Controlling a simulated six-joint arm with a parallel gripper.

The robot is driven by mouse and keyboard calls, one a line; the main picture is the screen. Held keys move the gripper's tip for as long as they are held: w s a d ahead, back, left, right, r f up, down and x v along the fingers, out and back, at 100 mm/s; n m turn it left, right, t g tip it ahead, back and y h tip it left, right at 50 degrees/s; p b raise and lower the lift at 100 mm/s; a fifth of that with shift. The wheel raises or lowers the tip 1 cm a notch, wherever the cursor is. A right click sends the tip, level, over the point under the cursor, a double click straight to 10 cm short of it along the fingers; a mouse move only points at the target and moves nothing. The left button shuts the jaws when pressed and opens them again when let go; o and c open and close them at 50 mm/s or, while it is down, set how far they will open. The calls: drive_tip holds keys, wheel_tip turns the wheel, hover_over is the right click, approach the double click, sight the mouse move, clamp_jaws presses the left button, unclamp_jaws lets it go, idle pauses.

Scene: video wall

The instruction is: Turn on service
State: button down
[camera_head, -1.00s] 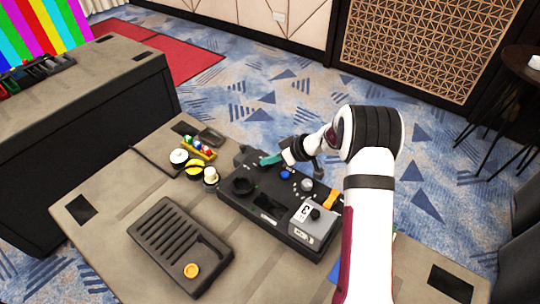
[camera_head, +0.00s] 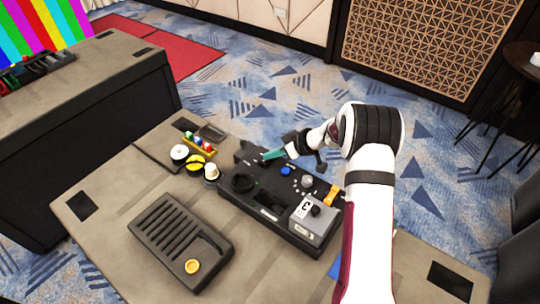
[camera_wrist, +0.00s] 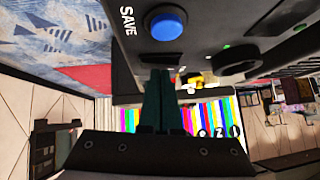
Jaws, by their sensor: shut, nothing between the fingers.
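A black control panel (camera_head: 262,207) lies on the grey-brown desk. It carries a dark round dial (camera_head: 242,183), a blue button (camera_head: 286,171), a grey knob (camera_head: 307,181), an orange part (camera_head: 333,193) and a grey box (camera_head: 312,218) with a black knob. My gripper (camera_head: 274,154) has teal fingers, shut and empty, by the panel's far edge. In the wrist view the shut fingers (camera_wrist: 163,98) are just below the blue button (camera_wrist: 166,24), which is marked SAVE. I cannot read any service label, nor tell whether the fingers touch the panel.
A dark slotted tray (camera_head: 180,240) with a yellow disc (camera_head: 192,266) lies at the front left. White and yellow round pieces (camera_head: 195,163) and a yellow tray of coloured balls (camera_head: 200,143) stand left of the panel. A second desk (camera_head: 80,105) is at the left.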

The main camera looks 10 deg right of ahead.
drive_tip(key=r, duration=0.3)
drive_tip(key=shift+w+d+r, duration=0.2)
drive_tip(key=shift+w+r, duration=0.05)
drive_tip(key=shift+r, duration=0.05)
drive_tip(key=v, duration=1)
drive_tip(key=shift+r, duration=0.25)
drive_tip(key=shift+s, duration=0.1)
drive_tip(key=shift+s+a+r, duration=0.15)
drive_tip(key=shift+s+a, duration=0.25)
drive_tip(key=shift+a, duration=0.05)
